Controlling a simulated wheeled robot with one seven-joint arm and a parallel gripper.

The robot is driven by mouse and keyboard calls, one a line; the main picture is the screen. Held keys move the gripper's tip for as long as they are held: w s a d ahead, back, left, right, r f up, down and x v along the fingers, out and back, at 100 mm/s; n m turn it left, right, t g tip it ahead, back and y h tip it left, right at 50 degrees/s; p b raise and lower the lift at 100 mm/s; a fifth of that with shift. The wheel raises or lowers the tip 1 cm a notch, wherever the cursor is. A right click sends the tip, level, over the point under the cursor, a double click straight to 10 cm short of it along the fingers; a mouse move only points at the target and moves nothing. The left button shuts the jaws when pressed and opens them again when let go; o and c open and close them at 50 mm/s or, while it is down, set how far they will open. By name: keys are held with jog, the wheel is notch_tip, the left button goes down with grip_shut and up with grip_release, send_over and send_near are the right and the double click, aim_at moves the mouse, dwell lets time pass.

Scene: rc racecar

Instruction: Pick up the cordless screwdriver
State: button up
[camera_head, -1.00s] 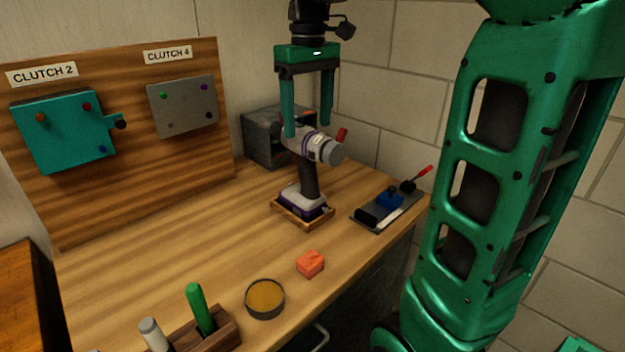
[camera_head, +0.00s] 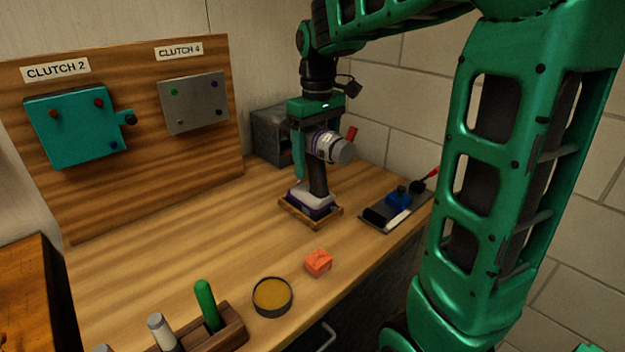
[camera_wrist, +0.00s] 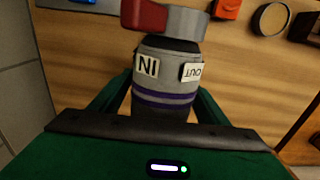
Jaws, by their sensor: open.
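The cordless screwdriver (camera_head: 319,178) stands upright on its battery base in a small wooden tray (camera_head: 326,226), its grey head (camera_head: 328,146) pointing right. The wrist view shows its grey body (camera_wrist: 166,75) with purple bands, "IN" and "OUT" labels and a red part. My gripper (camera_head: 315,172) is open and lowered from above around the screwdriver's upper part. One green finger shows on the left; the other is mostly hidden behind the tool. In the wrist view the body lies between the fingers; I cannot tell whether they touch it.
A dark metal box (camera_head: 270,136) stands close behind. A flat tray with a blue block (camera_head: 397,196) lies to the right. An orange block (camera_head: 318,262), a round dish (camera_head: 272,297) and a wooden holder (camera_head: 224,330) are nearer. The board with clutch plates (camera_head: 75,125) stands left.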

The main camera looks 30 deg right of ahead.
jog(key=shift+f, duration=0.3)
jog(key=shift+c, duration=0.6)
jog(key=c, duration=1.5)
jog(key=shift+o, duration=0.2)
jog(key=shift+r, duration=0.1)
